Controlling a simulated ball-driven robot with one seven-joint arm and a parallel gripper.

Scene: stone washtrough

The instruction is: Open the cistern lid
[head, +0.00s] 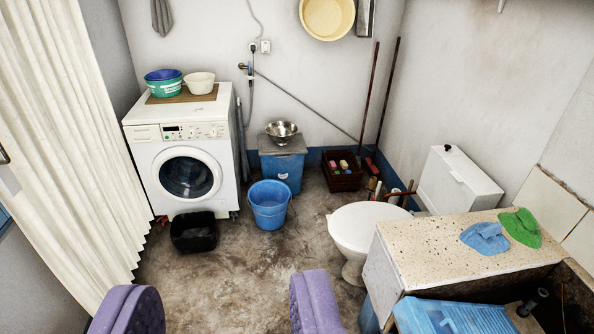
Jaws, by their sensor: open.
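The white cistern (452,190) stands against the right wall behind the toilet (362,229). Its white lid (468,168) lies flat and closed on top, with a small black knob (447,148) near the far end. The toilet's own seat cover is down. My gripper (228,312) shows as two purple fingers at the bottom edge, wide apart and empty. It is in front of and to the left of the toilet, well away from the cistern. The cistern's lower part is partly hidden by the toilet and the stone counter.
A speckled stone counter (400,252) with blue and green cloths (520,227) blocks the lower right. A washing machine (181,150), black tub (194,232) and blue bucket (268,204) stand at left and centre. The middle floor (235,262) is clear. Poles lean in the back corner.

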